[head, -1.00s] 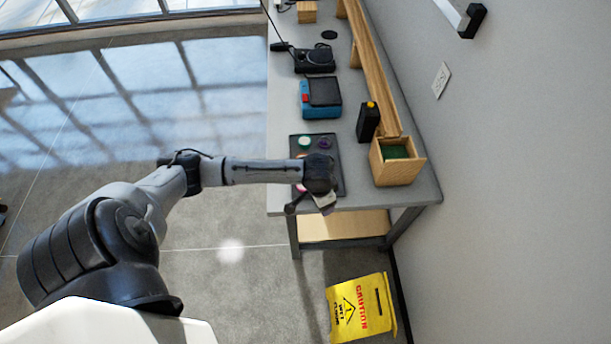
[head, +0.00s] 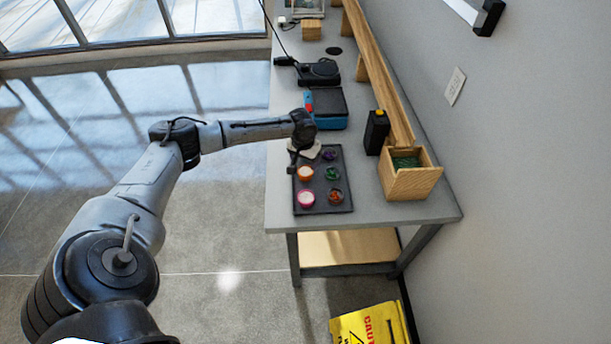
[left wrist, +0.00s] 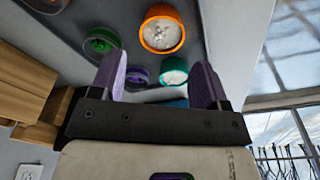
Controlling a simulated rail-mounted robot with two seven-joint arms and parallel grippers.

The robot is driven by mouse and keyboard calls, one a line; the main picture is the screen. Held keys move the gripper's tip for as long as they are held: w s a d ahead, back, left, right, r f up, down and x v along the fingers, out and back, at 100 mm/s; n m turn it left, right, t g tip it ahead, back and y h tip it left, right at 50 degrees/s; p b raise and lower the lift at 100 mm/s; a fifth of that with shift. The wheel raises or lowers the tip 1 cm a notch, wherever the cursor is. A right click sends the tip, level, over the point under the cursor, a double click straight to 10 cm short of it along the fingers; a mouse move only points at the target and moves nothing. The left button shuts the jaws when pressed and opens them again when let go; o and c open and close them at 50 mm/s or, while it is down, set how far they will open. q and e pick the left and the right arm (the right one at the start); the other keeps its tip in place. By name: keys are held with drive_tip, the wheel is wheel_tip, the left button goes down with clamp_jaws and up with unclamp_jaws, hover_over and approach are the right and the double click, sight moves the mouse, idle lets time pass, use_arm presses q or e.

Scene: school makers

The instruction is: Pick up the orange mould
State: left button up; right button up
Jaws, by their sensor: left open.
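The orange mould (head: 305,173), a small round cup with pale filling, sits in the left column of a dark tray (head: 312,208). It also shows in the left wrist view (left wrist: 161,30), upper middle, beyond the fingertips. My left gripper (head: 297,161) is over the tray's far left part, close to the orange mould. In the left wrist view its two purple fingers (left wrist: 159,78) are spread apart with nothing held between them. A teal mould (left wrist: 173,71) shows between the fingers; in the head view it is hidden. My right gripper is out of view.
Close by on the tray are a magenta mould (head: 305,197), a green mould (head: 332,173), a purple mould (head: 329,155) and a reddish mould (head: 335,196). A wooden box (head: 408,182) and black bottle (head: 376,132) stand right of the tray. A blue device (head: 328,108) lies behind.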

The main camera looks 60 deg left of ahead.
sight(305, 170)
use_arm(q)
drive_tip(key=shift+w+a+f+b, duration=0.1)
drive_tip(key=shift+f+b, duration=0.3)
drive_tip(key=shift+f, duration=1.4)
drive_tip(key=shift+w+a+f+b, duration=0.1)
drive_tip(key=shift+f+b, duration=0.3)
drive_tip(key=shift+f, duration=1.35)
drive_tip(key=shift+c, duration=0.3)
drive_tip(key=c, duration=0.7)
drive_tip(key=shift+o, duration=0.2)
drive_tip(key=shift+r, duration=0.15)
